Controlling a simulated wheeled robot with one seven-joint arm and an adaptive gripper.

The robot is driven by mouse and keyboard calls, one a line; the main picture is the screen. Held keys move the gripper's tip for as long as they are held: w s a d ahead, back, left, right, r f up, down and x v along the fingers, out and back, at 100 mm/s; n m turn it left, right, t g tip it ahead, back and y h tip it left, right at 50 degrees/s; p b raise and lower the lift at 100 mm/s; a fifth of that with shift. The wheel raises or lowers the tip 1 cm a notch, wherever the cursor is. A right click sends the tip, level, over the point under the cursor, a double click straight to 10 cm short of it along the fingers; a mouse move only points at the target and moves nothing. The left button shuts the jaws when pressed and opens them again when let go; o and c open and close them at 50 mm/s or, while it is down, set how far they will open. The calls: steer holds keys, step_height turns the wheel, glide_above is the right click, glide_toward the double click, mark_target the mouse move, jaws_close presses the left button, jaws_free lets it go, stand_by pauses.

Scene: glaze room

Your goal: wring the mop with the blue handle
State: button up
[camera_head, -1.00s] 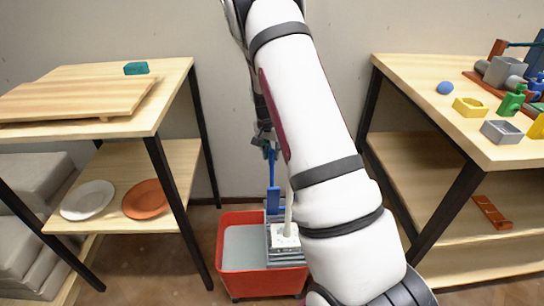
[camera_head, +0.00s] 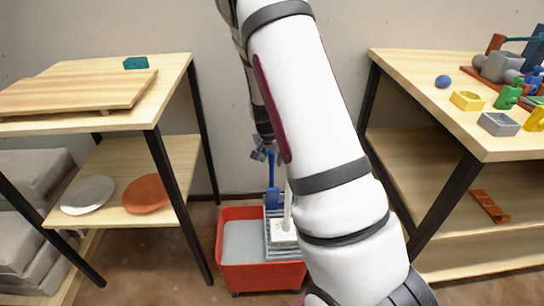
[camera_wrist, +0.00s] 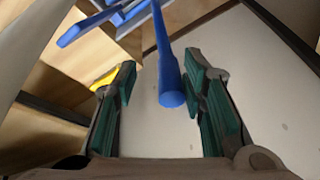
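The red bucket (camera_head: 262,278) stands on the floor between the tables, with a grey wringer (camera_head: 268,248) at its right side. The white mop head (camera_head: 284,232) rests on the wringer, its pale stick rising behind my arm. A blue handle (camera_head: 272,197) stands upright at the wringer's back. In the wrist view, a round-ended blue handle (camera_wrist: 171,85) points toward my gripper (camera_wrist: 160,75), lying between the fingers' lines but nearer the right finger. The green-padded fingers are apart and not closed on it. In the head view my gripper (camera_head: 262,153) is small, by the blue handle's top.
The left table (camera_head: 172,88) holds a wooden board (camera_head: 75,92) and a teal block (camera_head: 136,63); plates lie on its lower shelf. A yellow thing (camera_wrist: 104,78) shows in the wrist view.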

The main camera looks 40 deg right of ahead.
steer(key=v, duration=1.2)
